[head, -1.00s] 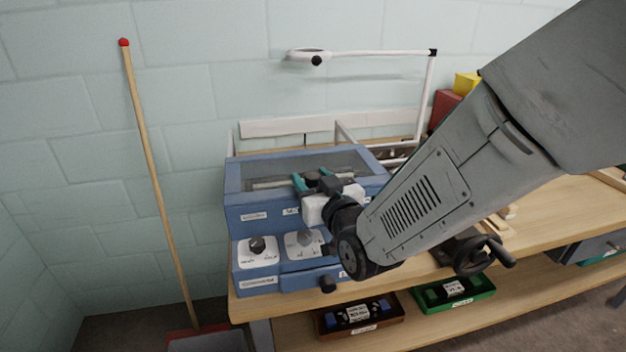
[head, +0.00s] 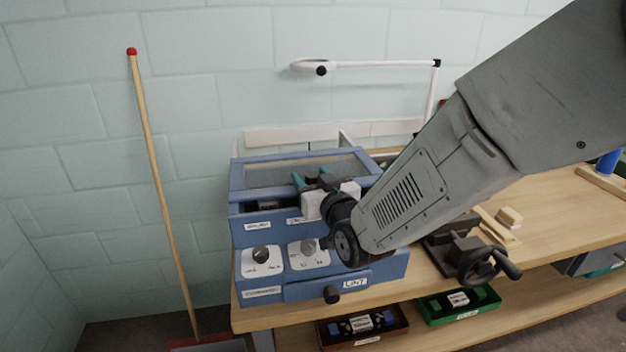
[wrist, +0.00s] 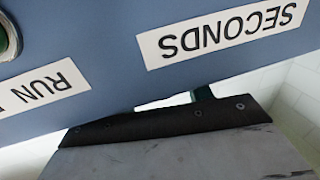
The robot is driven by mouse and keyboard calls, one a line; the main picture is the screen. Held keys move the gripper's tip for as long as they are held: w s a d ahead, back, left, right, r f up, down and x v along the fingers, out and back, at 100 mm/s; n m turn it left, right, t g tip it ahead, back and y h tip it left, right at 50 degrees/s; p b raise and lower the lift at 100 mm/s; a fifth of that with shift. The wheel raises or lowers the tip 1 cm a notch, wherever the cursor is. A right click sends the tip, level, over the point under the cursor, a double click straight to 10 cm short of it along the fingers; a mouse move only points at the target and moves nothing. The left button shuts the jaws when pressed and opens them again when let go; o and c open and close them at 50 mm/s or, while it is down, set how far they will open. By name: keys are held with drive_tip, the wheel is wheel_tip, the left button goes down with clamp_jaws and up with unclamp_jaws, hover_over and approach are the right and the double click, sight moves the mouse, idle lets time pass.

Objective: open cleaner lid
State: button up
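The cleaner (head: 245,240) is a blue box with dials and labels on its front, standing at the left end of the workbench. Its blue-framed lid (head: 237,177) with a clear window is slightly raised at the front, and a dark gap shows beneath it. My gripper (head: 311,179) is at the lid's front edge, right of the middle. Its teal-tipped fingers are spread apart; their contact with the lid is hidden. The wrist view shows the blue front panel (wrist: 110,45) close up, with upside-down labels SECONDS and RUN.
The wooden bench (head: 560,220) extends right, with a dark vise-like device with a handwheel (head: 480,262). A white jointed arm (head: 370,65) stands above and behind. A broom (head: 155,180) leans on the wall at left.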

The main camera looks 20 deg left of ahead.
drive_tip(key=v, duration=0.7)
drive_tip(key=shift+s+d, duration=0.25)
drive_tip(key=shift+s, duration=0.05)
